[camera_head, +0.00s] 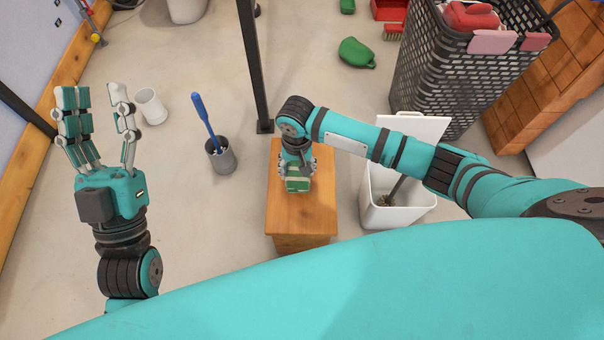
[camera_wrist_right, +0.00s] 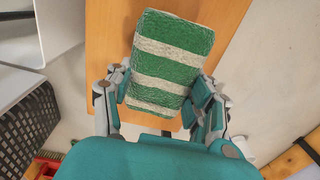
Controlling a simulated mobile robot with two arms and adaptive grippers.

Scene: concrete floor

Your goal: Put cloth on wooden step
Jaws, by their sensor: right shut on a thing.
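The cloth (camera_head: 298,184) is folded, with green and cream stripes. It also shows in the right wrist view (camera_wrist_right: 172,62), between the fingers. My right gripper (camera_head: 298,170) is shut on the cloth over the wooden step (camera_head: 302,220); the step's top also shows in the wrist view (camera_wrist_right: 112,30). I cannot tell whether the cloth touches the step. My left gripper (camera_head: 97,110) is open and empty at the left, with its fingers spread, away from the step.
A white bin (camera_head: 400,215) with its lid up stands right of the step. A toilet brush in a grey holder (camera_head: 221,156) and a white cup (camera_head: 150,106) stand at left. A black post (camera_head: 255,70) rises behind the step. A dark basket (camera_head: 440,75) stands at back right.

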